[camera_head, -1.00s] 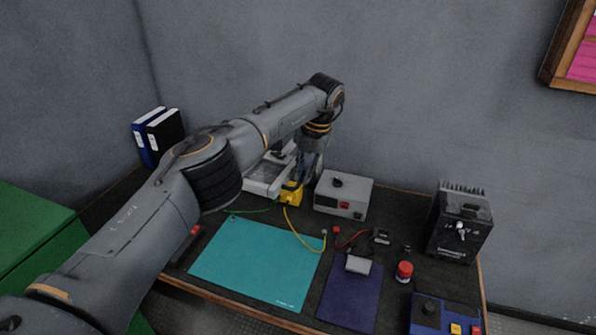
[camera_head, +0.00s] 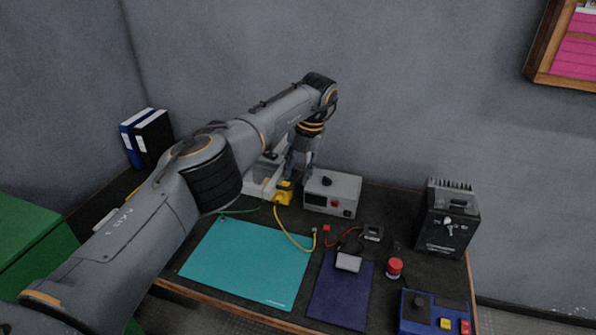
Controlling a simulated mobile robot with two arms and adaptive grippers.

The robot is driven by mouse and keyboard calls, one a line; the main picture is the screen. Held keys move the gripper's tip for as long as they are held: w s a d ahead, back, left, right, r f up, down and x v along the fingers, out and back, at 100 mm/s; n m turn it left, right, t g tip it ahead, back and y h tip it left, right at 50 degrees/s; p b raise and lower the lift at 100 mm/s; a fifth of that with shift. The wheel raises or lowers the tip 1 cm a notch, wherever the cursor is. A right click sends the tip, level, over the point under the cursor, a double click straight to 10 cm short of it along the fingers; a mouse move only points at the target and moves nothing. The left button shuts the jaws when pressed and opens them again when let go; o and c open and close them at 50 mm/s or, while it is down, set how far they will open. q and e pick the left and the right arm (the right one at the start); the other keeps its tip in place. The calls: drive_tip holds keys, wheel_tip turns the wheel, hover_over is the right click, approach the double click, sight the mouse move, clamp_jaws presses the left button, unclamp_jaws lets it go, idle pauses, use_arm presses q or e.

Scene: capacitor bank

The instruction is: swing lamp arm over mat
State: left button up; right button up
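A teal mat (camera_head: 247,262) lies flat on the front left of the dark bench. My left arm reaches over the bench's back left part. Its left gripper (camera_head: 296,168) points down beside a pale grey device (camera_head: 262,182) and a yellow piece (camera_head: 284,193), behind the mat. The gripper is small, dark and partly covered by my wrist, so I cannot tell whether its fingers are open or touch anything. I cannot make out a lamp or its arm; my arm covers part of that area. My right gripper is not in view.
A grey box (camera_head: 332,193) stands right of the gripper. A purple mat (camera_head: 341,298), red button (camera_head: 395,267), blue box (camera_head: 433,314) and black finned unit (camera_head: 447,220) occupy the right side. Thin cables cross near the teal mat. Binders (camera_head: 152,138) stand back left.

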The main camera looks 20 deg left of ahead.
use_arm(q)
wheel_tip(320, 180, up, 7)
drive_tip(key=d, duration=0.1)
drive_tip(key=shift+d+r, duration=0.2)
drive_tip(key=shift+d, duration=0.1)
